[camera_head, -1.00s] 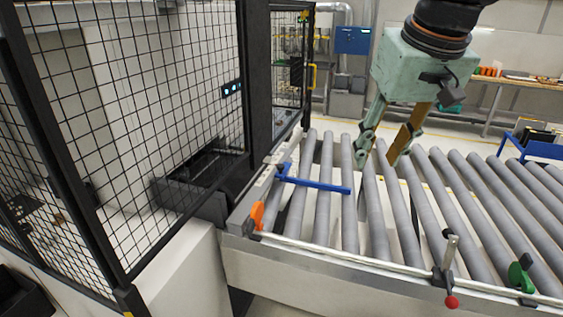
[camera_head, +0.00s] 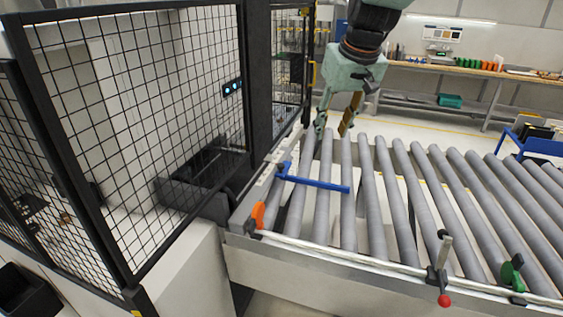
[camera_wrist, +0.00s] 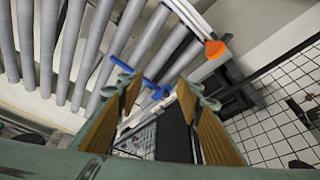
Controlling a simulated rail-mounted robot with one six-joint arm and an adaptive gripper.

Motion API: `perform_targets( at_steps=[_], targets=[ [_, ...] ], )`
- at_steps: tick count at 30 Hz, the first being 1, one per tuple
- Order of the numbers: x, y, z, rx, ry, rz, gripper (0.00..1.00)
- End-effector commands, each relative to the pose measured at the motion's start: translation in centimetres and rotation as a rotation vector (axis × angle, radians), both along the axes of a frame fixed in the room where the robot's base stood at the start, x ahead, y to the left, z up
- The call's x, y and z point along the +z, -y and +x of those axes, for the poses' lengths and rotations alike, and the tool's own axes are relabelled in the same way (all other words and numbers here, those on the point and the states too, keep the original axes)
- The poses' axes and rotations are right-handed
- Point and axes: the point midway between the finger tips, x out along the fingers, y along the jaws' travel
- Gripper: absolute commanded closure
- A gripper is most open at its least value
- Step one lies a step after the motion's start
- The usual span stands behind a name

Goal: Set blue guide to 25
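The blue guide (camera_head: 312,183) is a long bar lying across the rollers at the left end of the conveyor, with a short mount on the side rail (camera_head: 262,185). In the wrist view the blue guide (camera_wrist: 157,88) shows beyond the fingers, partly hidden by them. My gripper (camera_head: 334,128) is open and empty, above and behind the blue guide, apart from it. It also shows in the wrist view (camera_wrist: 166,92) with its two wood-coloured finger pads well apart. Scale numbers on the rail are too small to read.
An orange piece (camera_head: 258,215) sits at the rail's near corner. A red-knobbed lever (camera_head: 443,280) and a green piece (camera_head: 513,273) are on the front rail. A black mesh fence (camera_head: 130,130) stands left of the conveyor. The rollers right of the blue guide are clear.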

Motion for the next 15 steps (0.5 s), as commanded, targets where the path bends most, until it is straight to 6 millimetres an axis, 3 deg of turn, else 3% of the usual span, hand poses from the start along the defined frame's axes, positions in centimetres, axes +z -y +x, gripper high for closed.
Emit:
perform_targets(
  at_steps=[15],
  targets=[
    [-4.4,-4.6,9.6,0.068,0.005,0.000,0.67]
  ],
)
